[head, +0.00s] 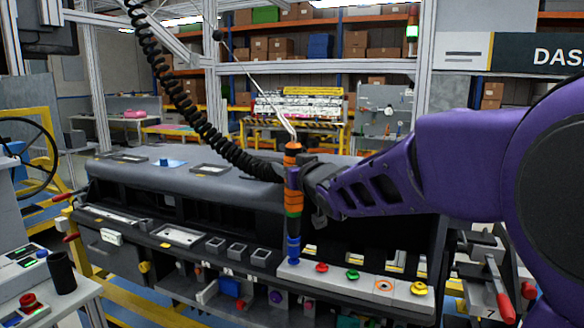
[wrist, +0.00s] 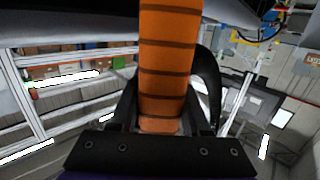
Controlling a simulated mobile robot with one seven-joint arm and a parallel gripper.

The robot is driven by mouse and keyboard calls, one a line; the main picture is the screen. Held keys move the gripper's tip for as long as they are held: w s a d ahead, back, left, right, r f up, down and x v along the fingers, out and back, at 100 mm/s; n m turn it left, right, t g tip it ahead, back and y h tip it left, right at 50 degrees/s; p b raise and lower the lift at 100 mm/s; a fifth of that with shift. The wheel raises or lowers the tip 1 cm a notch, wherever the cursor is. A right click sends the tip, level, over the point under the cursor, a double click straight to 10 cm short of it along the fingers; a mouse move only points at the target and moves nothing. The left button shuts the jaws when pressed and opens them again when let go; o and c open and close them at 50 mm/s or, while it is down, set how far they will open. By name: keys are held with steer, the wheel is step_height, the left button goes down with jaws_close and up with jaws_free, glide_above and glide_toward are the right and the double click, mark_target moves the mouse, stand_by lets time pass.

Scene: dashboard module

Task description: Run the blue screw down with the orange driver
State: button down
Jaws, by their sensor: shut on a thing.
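The orange driver (head: 293,201) stands upright in my gripper (head: 292,178), with its handle between the fingers. In the wrist view its ribbed orange handle (wrist: 168,60) rises between my gripper's jaws (wrist: 160,125). A coiled black cable and a thin line run up near its top. The blue screw (head: 294,260) is at the left end of a pale strip (head: 340,282), directly below the driver. The driver's lower end lines up with it, and I cannot tell whether they touch.
Red (head: 322,267), green (head: 353,275) and yellow (head: 419,288) screws stand along the strip to the right, beside an orange-ringed hole (head: 384,286). The grey dashboard (head: 220,180) lies behind and left. A red-handled clamp (head: 500,290) is at right.

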steer(key=shift+f+b, duration=1.05)
steer(key=shift+f, duration=0.35)
stand_by(3.9)
